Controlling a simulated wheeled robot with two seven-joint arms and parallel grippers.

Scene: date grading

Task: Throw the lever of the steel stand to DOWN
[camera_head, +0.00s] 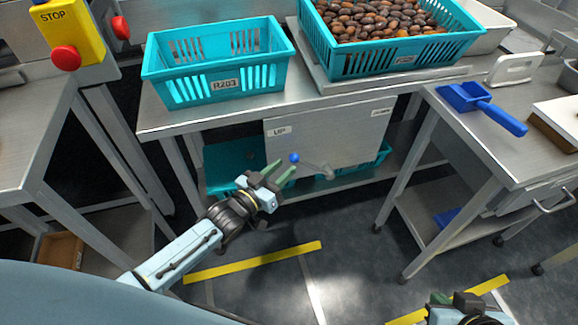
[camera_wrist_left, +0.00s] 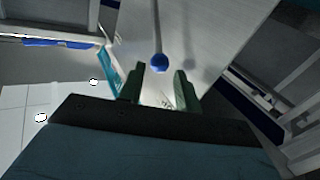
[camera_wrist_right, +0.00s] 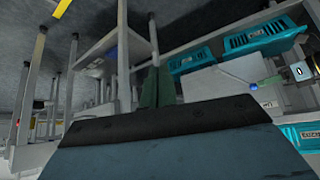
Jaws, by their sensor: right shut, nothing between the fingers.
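The steel stand's front plate (camera_head: 345,140) hangs below the table and has an UP label (camera_head: 280,131) at its upper left. Its grey lever (camera_head: 313,166) points left and slightly up from a pivot at right, ending in a blue ball knob (camera_head: 294,158). I see no DOWN label. My left gripper (camera_head: 280,172) is open just left of the knob. In the left wrist view the knob (camera_wrist_left: 159,62) lies just past the gap between the green fingertips (camera_wrist_left: 159,78). My right gripper (camera_wrist_right: 157,75) is shut and empty, low at the right in the head view, far from the lever.
A teal crate (camera_head: 215,85) labelled R203 and a crate of dates (camera_head: 400,55) stand above. Teal crates sit on the shelf below, behind the plate. A right-hand table (camera_head: 520,140) holds a blue scoop (camera_head: 480,103). A yellow stop box (camera_head: 68,30) is at left.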

